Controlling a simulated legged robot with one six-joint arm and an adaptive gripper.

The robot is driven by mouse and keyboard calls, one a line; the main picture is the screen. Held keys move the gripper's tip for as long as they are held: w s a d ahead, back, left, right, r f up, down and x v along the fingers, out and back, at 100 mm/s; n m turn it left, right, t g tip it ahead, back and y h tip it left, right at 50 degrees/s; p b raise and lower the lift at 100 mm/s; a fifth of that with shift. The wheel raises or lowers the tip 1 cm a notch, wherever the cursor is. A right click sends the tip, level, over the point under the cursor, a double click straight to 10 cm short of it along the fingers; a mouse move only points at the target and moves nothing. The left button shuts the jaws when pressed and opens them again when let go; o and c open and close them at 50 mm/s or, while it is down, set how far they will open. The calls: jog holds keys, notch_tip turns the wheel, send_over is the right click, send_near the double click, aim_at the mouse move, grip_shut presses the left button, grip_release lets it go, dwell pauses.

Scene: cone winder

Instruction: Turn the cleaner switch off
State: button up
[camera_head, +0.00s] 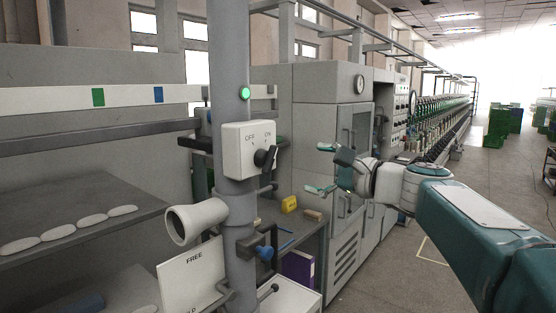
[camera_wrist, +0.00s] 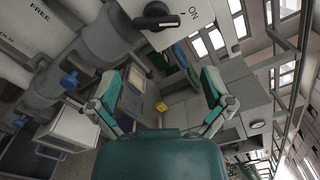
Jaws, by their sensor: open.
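The cleaner switch is a white box (camera_head: 243,148) on a grey post, marked OFF at left and ON at right. Its black knob (camera_head: 265,158) sits at the lower right of the face, its pointer toward the ON side. In the wrist view the knob (camera_wrist: 158,17) and part of the box (camera_wrist: 195,18) show at the top, with ON readable. A green lamp (camera_head: 244,93) glows above the box. My gripper (camera_head: 322,168) is open and empty, to the right of the knob and apart from it. In the wrist view my gripper (camera_wrist: 160,82) has its fingers spread, below the knob.
A white horn-shaped pipe (camera_head: 195,220) juts from the post under the switch. A FREE sign (camera_head: 193,275) and a blue-handled valve (camera_head: 264,253) are lower down. A yellow block (camera_head: 289,204) lies on a shelf behind. Grey cabinets (camera_head: 322,120) stand behind my gripper.

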aim_at(274, 161)
jog(key=x, duration=0.9)
jog(key=shift+s+a, duration=0.15)
jog(key=shift+a, duration=0.35)
jog(key=shift+w+a, duration=0.25)
jog(key=shift+w, duration=0.2)
jog(key=shift+w+a, duration=0.1)
jog(key=shift+a, duration=0.15)
jog(key=shift+a+f, duration=0.1)
jog(key=shift+f, duration=0.05)
jog(key=c, duration=0.8)
